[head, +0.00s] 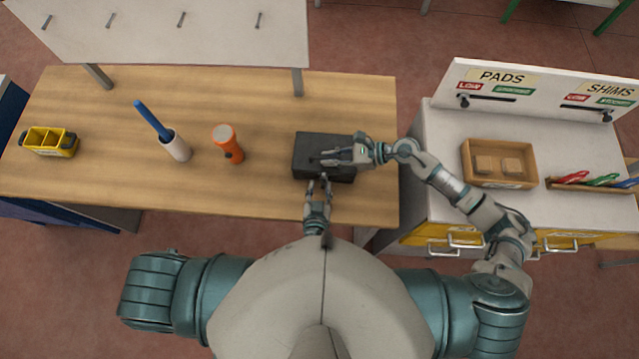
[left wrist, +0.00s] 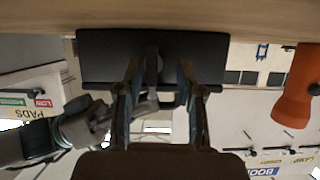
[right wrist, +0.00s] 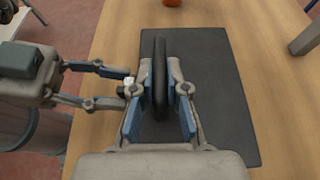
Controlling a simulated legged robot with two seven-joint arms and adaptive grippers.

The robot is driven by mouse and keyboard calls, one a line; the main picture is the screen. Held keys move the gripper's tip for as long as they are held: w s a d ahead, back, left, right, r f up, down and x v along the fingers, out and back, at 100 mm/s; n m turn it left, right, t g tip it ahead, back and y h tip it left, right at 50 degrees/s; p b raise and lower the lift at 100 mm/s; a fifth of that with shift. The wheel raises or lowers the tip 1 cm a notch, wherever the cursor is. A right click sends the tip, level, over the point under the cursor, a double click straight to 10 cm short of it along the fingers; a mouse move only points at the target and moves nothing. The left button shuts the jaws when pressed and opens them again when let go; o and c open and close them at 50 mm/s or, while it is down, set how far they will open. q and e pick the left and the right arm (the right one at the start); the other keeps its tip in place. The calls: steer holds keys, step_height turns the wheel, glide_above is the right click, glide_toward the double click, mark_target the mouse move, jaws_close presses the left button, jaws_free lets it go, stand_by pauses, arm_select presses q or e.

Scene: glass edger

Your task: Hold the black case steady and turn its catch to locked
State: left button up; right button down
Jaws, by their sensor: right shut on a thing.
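The black case (head: 308,143) lies flat near the right end of the wooden table. My right gripper (head: 331,156) is over it, shut on the case's raised black handle (right wrist: 160,60), as the right wrist view shows. My left gripper (head: 318,184) is at the case's near edge, its two fingers apart. In the right wrist view it comes in from the left, with a small pale piece, seemingly the catch (right wrist: 128,84), between its fingertips. In the left wrist view the fingers (left wrist: 158,80) stand either side of a dark upright part at the case's front. Its lock position cannot be told.
An orange flashlight (head: 228,144), a white holder with a blue stick (head: 174,147) and a yellow caddy (head: 48,143) stand to the left on the table (head: 270,100). A white cabinet with a wooden tray (head: 500,180) is at right. Table between flashlight and case is clear.

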steer(key=shift+s+a, duration=0.1)
arm_select(q)
step_height(320, 180, up, 9)
steer(key=shift+r, duration=0.2)
arm_select(e)
steer(key=c, duration=1.1)
jaws_free()
